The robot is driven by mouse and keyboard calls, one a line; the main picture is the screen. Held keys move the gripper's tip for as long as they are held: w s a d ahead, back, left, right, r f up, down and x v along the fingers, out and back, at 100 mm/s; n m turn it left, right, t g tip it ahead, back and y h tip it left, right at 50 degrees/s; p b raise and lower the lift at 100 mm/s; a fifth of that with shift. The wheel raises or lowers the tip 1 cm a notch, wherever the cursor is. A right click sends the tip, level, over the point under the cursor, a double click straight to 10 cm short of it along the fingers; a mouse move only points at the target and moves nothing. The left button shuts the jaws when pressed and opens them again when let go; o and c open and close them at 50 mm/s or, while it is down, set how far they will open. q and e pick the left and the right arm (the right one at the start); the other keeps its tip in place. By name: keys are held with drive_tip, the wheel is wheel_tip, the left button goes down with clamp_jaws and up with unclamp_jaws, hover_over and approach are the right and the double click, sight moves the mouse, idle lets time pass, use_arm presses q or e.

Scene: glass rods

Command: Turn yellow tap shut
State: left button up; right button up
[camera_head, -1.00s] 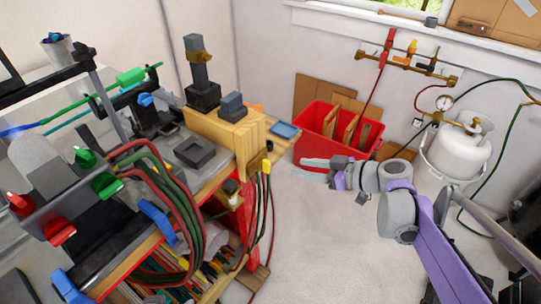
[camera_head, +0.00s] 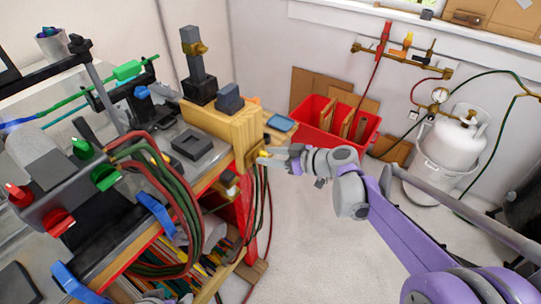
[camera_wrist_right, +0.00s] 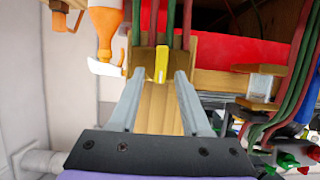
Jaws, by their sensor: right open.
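The yellow tap (camera_head: 262,154) sits on a brass fitting at the right end of the bench, beside the light wood block. In the right wrist view the yellow tap (camera_wrist_right: 161,63) is a short upright lever in line with the hoses above it. My right gripper (camera_head: 277,160) is at the tap, reaching in from the right. In the wrist view its two grey fingers (camera_wrist_right: 158,76) are apart, with the lever between their tips and a gap showing on each side. In the head view the fingers partly hide the tap. My left gripper does not show.
Red and green hoses (camera_head: 179,195) loop down the bench front at left. The wood block (camera_head: 225,124) stands close behind the tap. A red crate (camera_head: 311,128) and a white gas cylinder (camera_head: 455,145) stand by the wall. The floor (camera_head: 310,235) is clear.

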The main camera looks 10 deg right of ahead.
clamp_jaws()
idle(0.4)
drive_tip(key=shift+w+d+f+m+g+y+b, duration=0.35)
drive_tip(key=shift+m+y+b, duration=0.7)
drive_tip(key=shift+m, duration=1.2)
drive_tip(key=shift+w+d+f+m+g+y+b, duration=0.2)
drive_tip(key=shift+f+m+g+y+b, duration=0.4)
drive_tip(key=shift+m+y, duration=1.1)
drive_tip(key=shift+w+d+f+m+g+y+b, duration=0.3)
drive_tip(key=shift+m+y+b, duration=0.55)
drive_tip(key=shift+m, duration=1.9)
drive_tip(key=shift+s+r, duration=0.1)
unclamp_jaws()
